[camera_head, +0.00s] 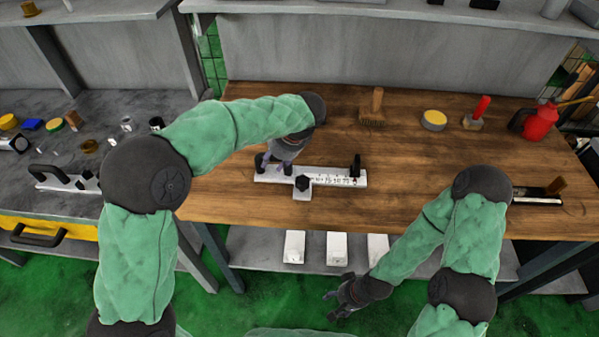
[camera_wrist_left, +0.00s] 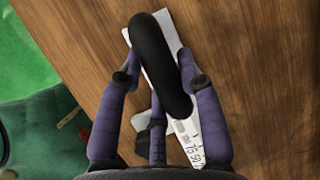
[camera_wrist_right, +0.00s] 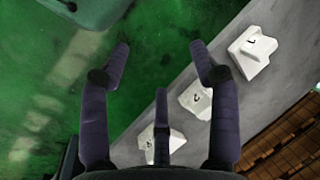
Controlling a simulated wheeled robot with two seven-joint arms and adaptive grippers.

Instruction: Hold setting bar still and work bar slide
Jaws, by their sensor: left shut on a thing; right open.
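The setting bar (camera_head: 334,177) is a flat white bar with a printed scale, lying on the wooden bench near its front edge. Its slide (camera_head: 302,193) is a white block with a black knob at mid-bar; a black upright stop (camera_head: 356,165) stands near the right end. My left gripper (camera_head: 274,162) is at the bar's left end, shut on the black handle (camera_wrist_left: 158,62), with fingers on both sides of it in the left wrist view. It partly hides that end. My right gripper (camera_head: 338,298) is open and empty, low in front of the bench; it also shows in the right wrist view (camera_wrist_right: 159,50).
A brush (camera_head: 374,110), a round yellow-rimmed tin (camera_head: 433,120), a red-handled tool (camera_head: 477,113) and a red can (camera_head: 540,122) stand along the bench's back. White blocks (camera_head: 337,248) sit on the shelf below.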

